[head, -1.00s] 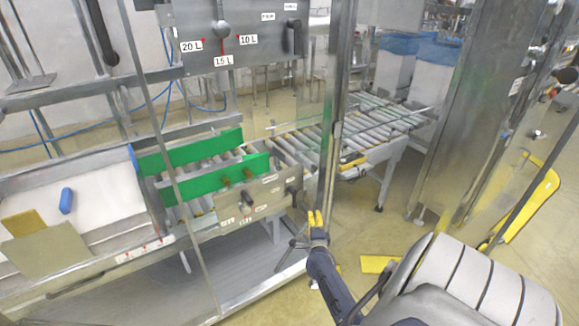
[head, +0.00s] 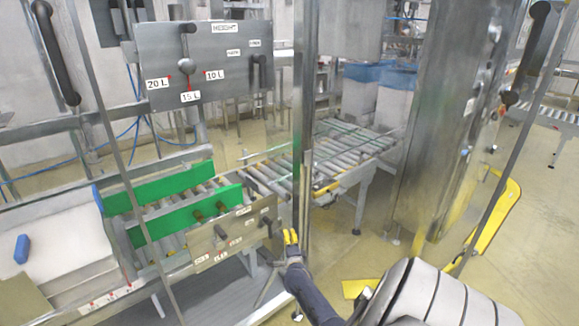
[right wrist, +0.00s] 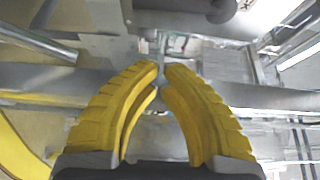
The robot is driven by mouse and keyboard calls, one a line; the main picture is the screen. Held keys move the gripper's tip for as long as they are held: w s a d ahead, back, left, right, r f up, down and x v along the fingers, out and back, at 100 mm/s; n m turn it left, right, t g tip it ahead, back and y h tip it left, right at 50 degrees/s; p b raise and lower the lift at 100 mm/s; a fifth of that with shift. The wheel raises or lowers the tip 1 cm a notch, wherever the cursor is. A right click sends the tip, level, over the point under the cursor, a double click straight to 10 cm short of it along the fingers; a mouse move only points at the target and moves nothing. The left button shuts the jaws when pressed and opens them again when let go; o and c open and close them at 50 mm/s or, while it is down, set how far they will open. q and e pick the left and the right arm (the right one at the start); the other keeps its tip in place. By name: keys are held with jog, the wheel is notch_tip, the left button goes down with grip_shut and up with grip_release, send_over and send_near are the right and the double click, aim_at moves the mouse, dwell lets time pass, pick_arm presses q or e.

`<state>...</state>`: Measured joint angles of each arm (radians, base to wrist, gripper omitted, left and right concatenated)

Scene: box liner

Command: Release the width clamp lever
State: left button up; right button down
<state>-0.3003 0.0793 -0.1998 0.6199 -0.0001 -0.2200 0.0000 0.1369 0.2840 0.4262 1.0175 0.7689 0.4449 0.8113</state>
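The lower panel (head: 237,236) beside the green guides carries small volume labels along its bottom edge. A dark handle (head: 265,221), probably the width clamp lever, sits at its right end, and another dark knob (head: 221,232) sits left of it. My right gripper (head: 290,236) is right of and slightly below this handle, apart from it, near the metal post. In the right wrist view its yellow fingers (right wrist: 161,70) lean together, with a narrow gap between the tips and nothing visibly held. The lever cannot be made out clearly there. My left gripper is not in view.
An upper panel (head: 212,74) with a lever and black handle hangs above. Green guides (head: 160,186) stand along the roller conveyor (head: 335,150). A metal post (head: 303,130) rises just beside the lower panel. A blue object (head: 21,249) lies at left.

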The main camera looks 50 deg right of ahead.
jog(key=shift+w+a, duration=0.2)
jog(key=shift+w, duration=0.95)
jog(key=shift+w+a, duration=0.2)
jog(key=shift+w, duration=0.9)
jog(key=shift+w+a, duration=0.1)
jog(key=shift+a, duration=0.05)
